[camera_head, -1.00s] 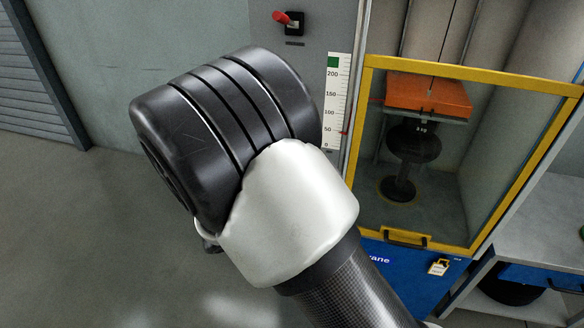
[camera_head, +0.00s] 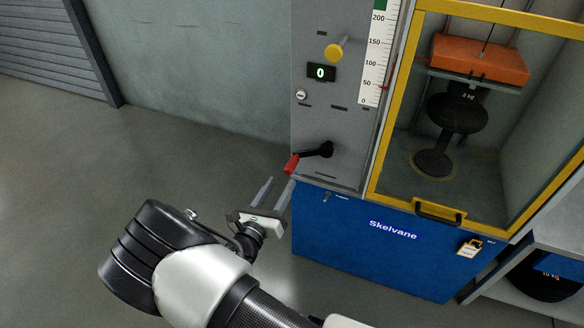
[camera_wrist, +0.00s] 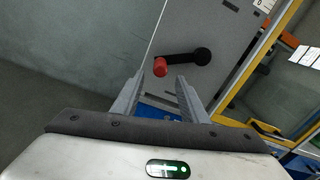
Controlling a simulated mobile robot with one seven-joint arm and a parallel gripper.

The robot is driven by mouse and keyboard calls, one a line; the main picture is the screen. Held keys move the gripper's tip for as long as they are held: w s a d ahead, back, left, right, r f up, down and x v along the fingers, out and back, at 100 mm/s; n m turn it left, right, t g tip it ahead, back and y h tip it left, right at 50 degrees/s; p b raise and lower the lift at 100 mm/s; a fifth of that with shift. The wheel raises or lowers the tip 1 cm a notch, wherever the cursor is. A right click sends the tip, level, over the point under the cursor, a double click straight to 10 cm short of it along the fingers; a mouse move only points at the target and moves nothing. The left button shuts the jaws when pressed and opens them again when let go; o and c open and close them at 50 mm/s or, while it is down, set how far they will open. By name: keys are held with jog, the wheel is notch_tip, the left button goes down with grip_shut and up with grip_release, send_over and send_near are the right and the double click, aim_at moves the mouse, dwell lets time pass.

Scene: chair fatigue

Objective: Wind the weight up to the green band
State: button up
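The crank (camera_head: 316,152) is a black arm with a red handle (camera_head: 291,163), low on the grey panel. The red handle also shows in the wrist view (camera_wrist: 160,66), just beyond and between the fingertips. My gripper (camera_head: 279,186) is open and empty, just below and left of the handle, and appears apart from it. A small red mark is low on the scale.
A yellow knob (camera_head: 333,53), a display reading 0 (camera_head: 321,72) and a round lock (camera_head: 301,94) are on the panel. The blue base (camera_head: 360,245) has a padlock (camera_head: 469,247). A bench (camera_head: 550,225) stands right. The floor at left is clear.

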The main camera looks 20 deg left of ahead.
aim_at(292, 166)
jog(key=w+b, duration=0.1)
jog(key=w, duration=0.8)
jog(key=shift+w+b, duration=0.2)
jog(key=shift+b, duration=0.1)
grip_shut()
